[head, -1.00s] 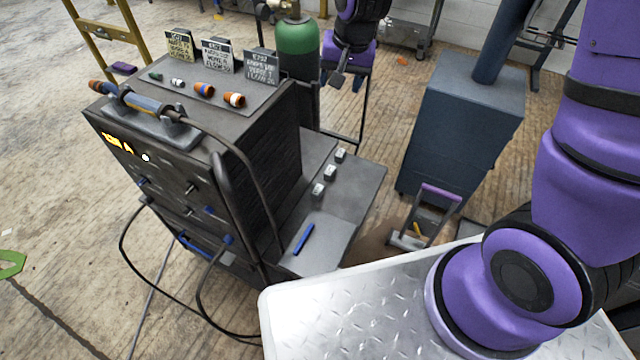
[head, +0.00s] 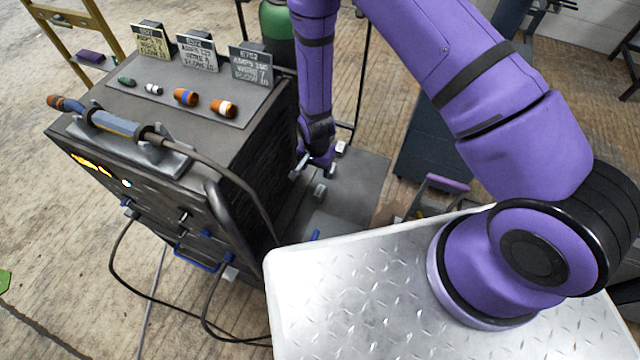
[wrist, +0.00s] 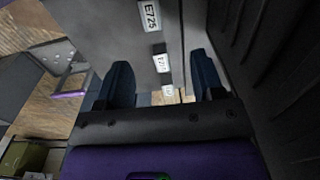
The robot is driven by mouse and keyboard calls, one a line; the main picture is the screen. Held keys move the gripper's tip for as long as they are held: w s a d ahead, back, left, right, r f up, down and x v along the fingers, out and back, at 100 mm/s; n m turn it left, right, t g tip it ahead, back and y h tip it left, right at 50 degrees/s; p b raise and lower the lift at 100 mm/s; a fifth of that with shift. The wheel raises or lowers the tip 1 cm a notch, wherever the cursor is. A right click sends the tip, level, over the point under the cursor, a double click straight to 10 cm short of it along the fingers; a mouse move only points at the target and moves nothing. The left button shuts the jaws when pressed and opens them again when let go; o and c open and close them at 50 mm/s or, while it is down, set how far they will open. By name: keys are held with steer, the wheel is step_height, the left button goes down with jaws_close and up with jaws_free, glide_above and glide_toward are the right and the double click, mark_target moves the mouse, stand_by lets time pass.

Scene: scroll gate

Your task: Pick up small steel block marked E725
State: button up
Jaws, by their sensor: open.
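The small steel block marked E725 (wrist: 149,15) lies near the top edge of the wrist view, with its white label facing up. From the layout it appears to be the nearest block (head: 320,190) on the grey side shelf in the head view. My gripper (head: 314,170) is open and empty, pointing down over the shelf beside the block row. In the wrist view the blue-grey fingers of my gripper (wrist: 161,62) stand apart. E725 lies beyond their tips, not between them.
The tall dark machine (head: 150,190) stands close on the left. A blue pen (head: 315,235) lies on the nearer shelf. A blue cabinet (head: 425,150) stands to the right.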

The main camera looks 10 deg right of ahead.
mark_target(320, 190)
steer(key=f, duration=0.3)
steer(key=shift+s+d+f, duration=0.15)
steer(key=shift+s+f, duration=0.15)
steer(key=shift+f, duration=0.1)
step_height(320, 190, down, 5)
steer(key=shift+f, duration=0.1)
steer(key=shift+d+f, duration=0.2)
steer(key=shift+f, duration=1.15)
steer(key=shift+d+f, duration=0.15)
steer(key=shift+f, duration=1.15)
jaws_close()
